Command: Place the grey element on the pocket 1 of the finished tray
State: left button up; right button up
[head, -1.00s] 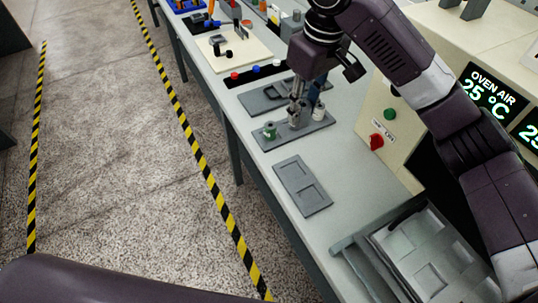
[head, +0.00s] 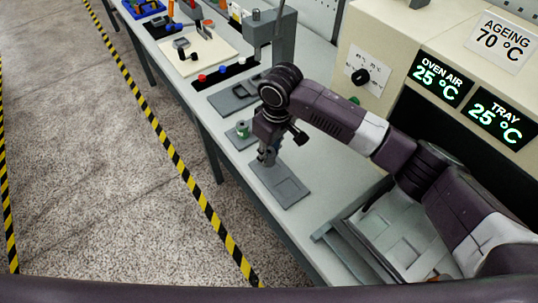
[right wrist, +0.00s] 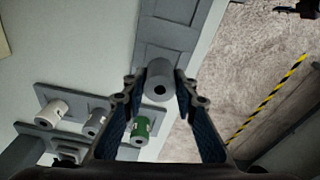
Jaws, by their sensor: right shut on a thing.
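The grey element (right wrist: 159,80) is a short grey cylinder with a dark hole in its end, seen between my right gripper's fingers in the right wrist view. My right gripper (right wrist: 158,92) is shut on it. In the head view my right gripper (head: 267,158) is over the far end of the flat grey finished tray (head: 287,188), which has two shallow pockets. The element is mostly hidden there by the gripper. The tray also shows behind the element in the right wrist view (right wrist: 182,38). I cannot tell whether the element touches the tray.
A holder carries a green spindle (right wrist: 144,128), a grey one (right wrist: 97,122) and a white one (right wrist: 53,111), close to the gripper. The oven (head: 388,75) stands to the right. The bench strip in front of the finished tray is clear.

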aim_at(272, 155)
jog(key=shift+f, duration=1.15)
jog(key=o, duration=1.2)
jog(key=shift+f, duration=0.1)
jog(key=shift+c, duration=0.2)
jog(key=r, duration=0.4)
jog(key=r+b, duration=0.1)
jog(key=r, duration=0.3)
jog(key=s+d+r+b, duration=0.1)
jog(key=r, duration=0.3)
jog(key=shift+r, duration=0.1)
